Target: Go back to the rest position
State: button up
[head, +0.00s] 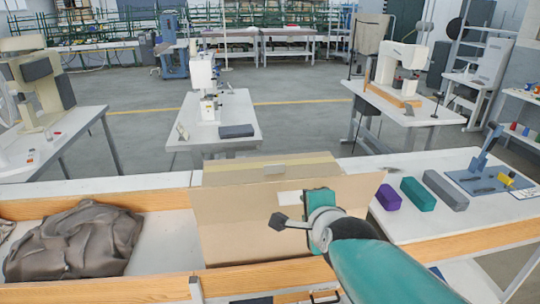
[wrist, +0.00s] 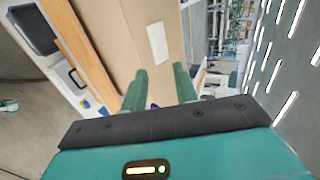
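My gripper (wrist: 160,78) shows in the wrist view with its two green fingers apart and nothing held between them. In the head view my teal arm reaches in from the lower right, and its end is in front of an upright brown cardboard panel (head: 235,225). The fingertips cannot be made out clearly there. The panel also shows in the wrist view (wrist: 115,30), beyond the fingers, with a white label (wrist: 157,43) on it.
A crumpled grey cloth (head: 85,240) lies in the wood-edged bench at left. Purple (head: 388,197), teal (head: 418,194) and grey (head: 446,190) blocks stand on the white table at right, beside a blue lever press (head: 486,150). Sewing machines stand on tables behind, with open floor between.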

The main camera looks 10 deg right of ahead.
jog(key=s+f+n+g, duration=0.2)
jog(key=s+n+g, duration=0.1)
jog(key=s+n, duration=0.4)
jog(key=s+f+n+g, duration=0.2)
jog(key=s+n+g, duration=0.1)
jog(key=s+n, duration=0.4)
jog(key=n, duration=0.3)
jog(key=shift+s+f+n+g, duration=0.25)
jog(key=shift+s+n+g, duration=0.05)
jog(key=shift+n+g, duration=0.1)
jog(key=shift+d, duration=0.25)
